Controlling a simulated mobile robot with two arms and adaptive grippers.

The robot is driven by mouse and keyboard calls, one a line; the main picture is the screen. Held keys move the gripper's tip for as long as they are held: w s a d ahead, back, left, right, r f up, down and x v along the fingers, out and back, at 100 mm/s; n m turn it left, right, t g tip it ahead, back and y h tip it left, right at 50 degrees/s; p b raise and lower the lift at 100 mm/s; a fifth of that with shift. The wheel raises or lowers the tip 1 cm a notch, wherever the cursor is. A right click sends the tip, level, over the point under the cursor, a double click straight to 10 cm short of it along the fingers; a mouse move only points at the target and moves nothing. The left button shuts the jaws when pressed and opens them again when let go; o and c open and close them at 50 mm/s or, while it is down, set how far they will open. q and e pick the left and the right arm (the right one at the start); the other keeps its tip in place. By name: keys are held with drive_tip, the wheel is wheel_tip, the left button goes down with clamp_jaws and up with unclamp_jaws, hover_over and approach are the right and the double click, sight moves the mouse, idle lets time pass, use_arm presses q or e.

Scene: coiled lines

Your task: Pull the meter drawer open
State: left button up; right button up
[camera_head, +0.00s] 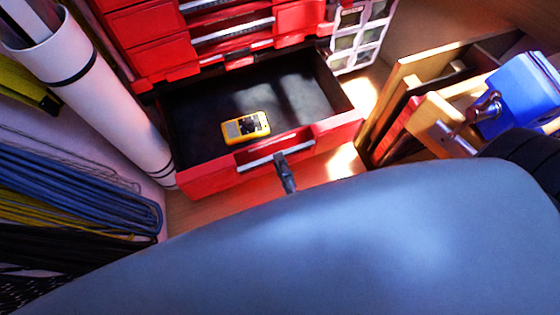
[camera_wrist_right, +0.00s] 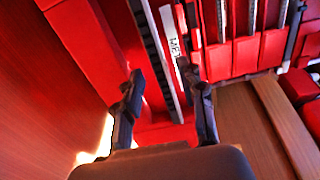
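The red meter drawer (camera_head: 335,130) stands pulled out from the red cabinet in the head view. A yellow meter (camera_head: 246,127) lies on its dark floor. The silver drawer handle (camera_head: 262,161) runs along its front; it also shows in the right wrist view (camera_wrist_right: 167,60), beside a partly hidden white label (camera_wrist_right: 174,38). My right gripper (camera_wrist_right: 161,72) has its fingers apart, one on each side of the handle; whether they touch it is unclear. In the head view only a dark finger (camera_head: 285,174) shows at the handle. My left gripper is not in view.
Red upper drawers (camera_head: 150,50) stand closed above. A white tube (camera_head: 90,90) and coiled blue lines (camera_head: 80,190) are at left. A wooden rack (camera_head: 405,75) and a blue box (camera_head: 525,95) are at right. Some wooden floor shows below the drawer.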

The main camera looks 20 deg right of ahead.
drive_tip(key=s, duration=1.1)
drive_tip(key=shift+s, duration=0.15)
drive_tip(key=shift+f, duration=0.1)
